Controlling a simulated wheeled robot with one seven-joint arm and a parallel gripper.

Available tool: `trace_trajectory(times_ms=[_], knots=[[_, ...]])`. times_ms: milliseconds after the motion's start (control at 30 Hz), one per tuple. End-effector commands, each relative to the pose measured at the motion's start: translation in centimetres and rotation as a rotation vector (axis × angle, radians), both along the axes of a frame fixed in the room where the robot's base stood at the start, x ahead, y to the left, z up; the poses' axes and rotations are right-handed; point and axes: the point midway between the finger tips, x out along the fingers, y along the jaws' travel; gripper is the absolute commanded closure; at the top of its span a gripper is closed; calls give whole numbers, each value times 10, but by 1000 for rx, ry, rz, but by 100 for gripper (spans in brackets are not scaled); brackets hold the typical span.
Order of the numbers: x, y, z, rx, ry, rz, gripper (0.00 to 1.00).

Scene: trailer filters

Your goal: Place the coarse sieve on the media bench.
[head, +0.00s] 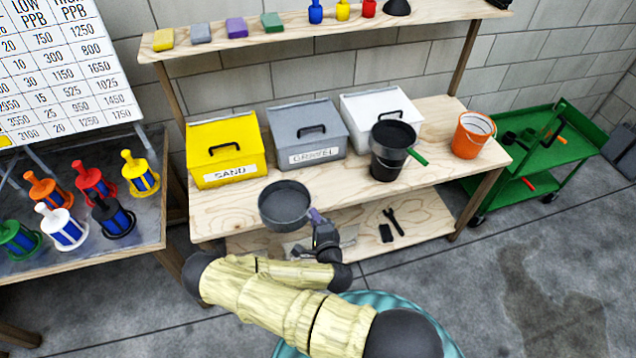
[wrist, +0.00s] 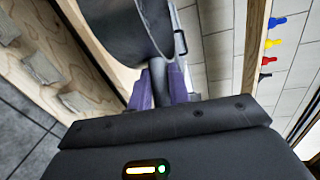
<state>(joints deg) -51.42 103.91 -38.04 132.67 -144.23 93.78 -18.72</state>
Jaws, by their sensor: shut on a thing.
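A round dark grey sieve (head: 285,203) is held in front of the left part of the wooden media bench (head: 330,195), its pan seeming to overlap the front edge. My gripper (head: 316,217) is shut on its handle, with purple showing at the grip. In the wrist view the sieve pan (wrist: 125,28) is ahead of my gripper (wrist: 162,90), with purple parts on both sides of a grey handle. The mesh is too small to tell coarse from fine. A second sieve (head: 394,136) with a green handle rests on a black bucket on the bench.
Yellow sand (head: 225,152), grey gravel (head: 305,132) and white (head: 372,108) bins line the bench's back. An orange bucket (head: 472,134) stands at its right end. Bare wood lies in front of the bins. A green cart (head: 548,155) is right, a table with coloured filters (head: 150,215) left.

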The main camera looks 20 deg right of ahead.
Motion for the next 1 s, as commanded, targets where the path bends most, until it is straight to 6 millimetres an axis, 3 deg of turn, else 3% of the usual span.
trace_trajectory(times_ms=[467, 1000], knots=[[6, 2, -1, 3, -4, -12, 100], [74, 11, -5, 12, -9, -323, 100]])
